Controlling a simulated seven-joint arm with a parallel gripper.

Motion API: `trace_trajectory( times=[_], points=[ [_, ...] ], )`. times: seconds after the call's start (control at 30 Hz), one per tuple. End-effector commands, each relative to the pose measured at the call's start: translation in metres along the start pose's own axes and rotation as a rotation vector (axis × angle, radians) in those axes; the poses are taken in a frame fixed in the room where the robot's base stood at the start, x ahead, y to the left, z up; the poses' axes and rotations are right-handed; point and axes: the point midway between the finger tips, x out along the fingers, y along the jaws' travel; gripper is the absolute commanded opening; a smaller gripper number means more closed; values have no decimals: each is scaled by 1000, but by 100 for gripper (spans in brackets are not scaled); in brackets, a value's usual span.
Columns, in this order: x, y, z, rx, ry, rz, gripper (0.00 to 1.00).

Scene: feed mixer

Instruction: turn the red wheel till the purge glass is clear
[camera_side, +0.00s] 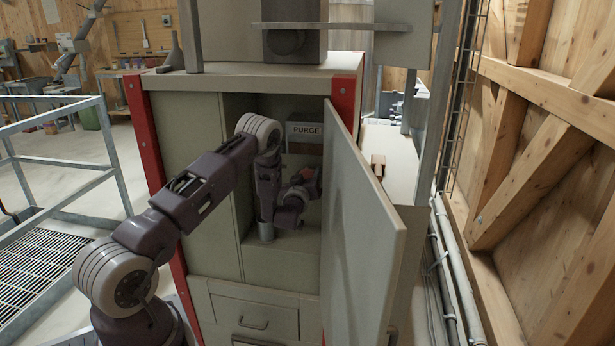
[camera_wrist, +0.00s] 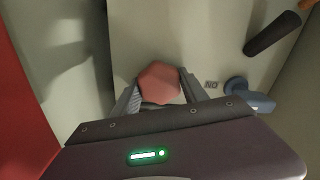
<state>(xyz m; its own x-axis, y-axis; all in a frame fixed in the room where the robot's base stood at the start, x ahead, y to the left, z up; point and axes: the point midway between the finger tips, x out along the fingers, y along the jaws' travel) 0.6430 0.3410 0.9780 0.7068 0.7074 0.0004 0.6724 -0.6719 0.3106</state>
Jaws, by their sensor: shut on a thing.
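The red wheel (camera_wrist: 159,80) shows in the wrist view as a six-sided red knob on a pale panel. My gripper (camera_wrist: 160,90) has one finger on either side of it and is shut on it. In the side view my gripper (camera_side: 304,186) is inside the open cabinet, and a bit of red (camera_side: 312,178) shows beside it; my arm hides most of the wheel there. A box with a PURGE label (camera_side: 305,130) sits above my gripper. Below the label is a dark reddish-brown strip (camera_side: 304,148); I cannot tell whether it is the purge glass.
The cabinet door (camera_side: 360,215) stands open close to the right of my arm. The cabinet's left wall is close too. In the wrist view a blue knob (camera_wrist: 250,96) and a dark handle (camera_wrist: 271,36) are to the right of the wheel.

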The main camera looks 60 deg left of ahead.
Motion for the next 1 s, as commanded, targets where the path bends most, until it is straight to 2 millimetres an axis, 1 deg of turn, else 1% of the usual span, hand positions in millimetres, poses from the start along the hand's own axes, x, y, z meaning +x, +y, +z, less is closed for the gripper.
trace_trajectory(
  times=[0.2,0.5,0.7,1.0],
  points=[
    [-1,1,1,177,-2,1,10],
    [-1,2,1,348,-2,2,10],
    [-1,1,1,405,-3,0,10],
    [-1,1,2,427,-3,0,10]
  ],
)
